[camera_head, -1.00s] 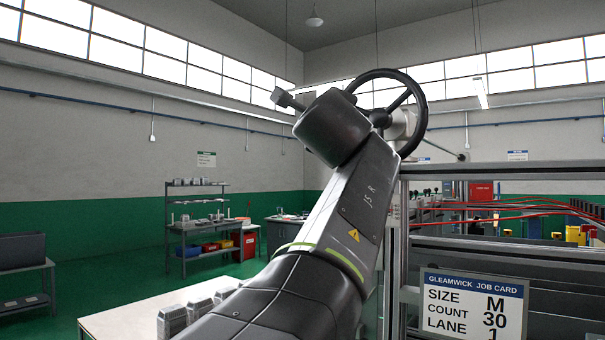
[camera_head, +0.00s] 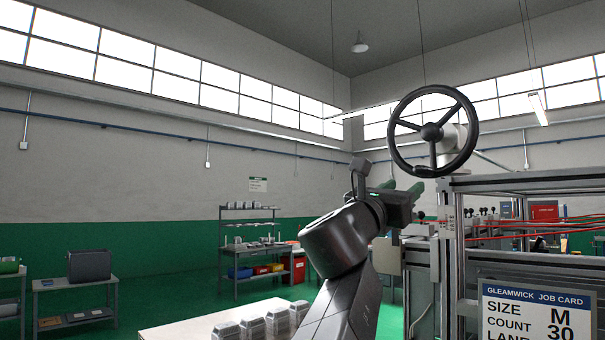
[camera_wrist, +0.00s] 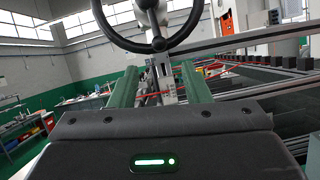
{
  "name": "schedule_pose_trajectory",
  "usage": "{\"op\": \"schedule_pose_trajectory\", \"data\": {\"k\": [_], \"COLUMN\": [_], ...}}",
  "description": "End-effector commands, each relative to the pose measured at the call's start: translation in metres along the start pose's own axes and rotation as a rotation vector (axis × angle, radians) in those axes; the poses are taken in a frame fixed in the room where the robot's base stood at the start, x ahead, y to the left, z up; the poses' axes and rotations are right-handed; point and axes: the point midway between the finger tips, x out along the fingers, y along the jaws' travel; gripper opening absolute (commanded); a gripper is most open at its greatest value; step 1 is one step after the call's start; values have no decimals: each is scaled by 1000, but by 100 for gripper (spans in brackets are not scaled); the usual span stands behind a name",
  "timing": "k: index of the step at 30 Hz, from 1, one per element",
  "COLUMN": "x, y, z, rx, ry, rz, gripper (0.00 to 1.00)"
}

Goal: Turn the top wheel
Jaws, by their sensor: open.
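The top wheel (camera_head: 398,148) is a black handwheel with spokes and a round hub, mounted upright at the top of the metal frame. It also shows at the top of the wrist view (camera_wrist: 158,44), cut off by the picture edge. My gripper (camera_head: 418,190) is just below the wheel's lower rim in the head view. Its two green fingers are apart and nothing is between them in the wrist view (camera_wrist: 160,80). I cannot tell whether a finger touches the rim, but no grip on the wheel shows.
A metal frame (camera_head: 520,182) with red cables stands at the right, with a job card (camera_head: 537,312) on its front reading size M, count 30. A pale table (camera_head: 180,332) with several grey parts is at the lower front. A shelf rack (camera_head: 249,238) stands farther back.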

Motion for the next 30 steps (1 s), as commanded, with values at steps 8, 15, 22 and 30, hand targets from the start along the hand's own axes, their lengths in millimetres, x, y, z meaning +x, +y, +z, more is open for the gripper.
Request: {"op": "schedule_pose_trajectory", "data": {"k": [8, 15, 22, 30], "x": [64, 98, 108, 107], "y": [0, 0, 0, 0], "z": [2, 2, 1, 0], "rx": [-3, -3, -2, -2], "ry": [1, 0, 0, 0], "rz": [-1, 0, 2, 2], "gripper": [43, 43, 43, 32]}}
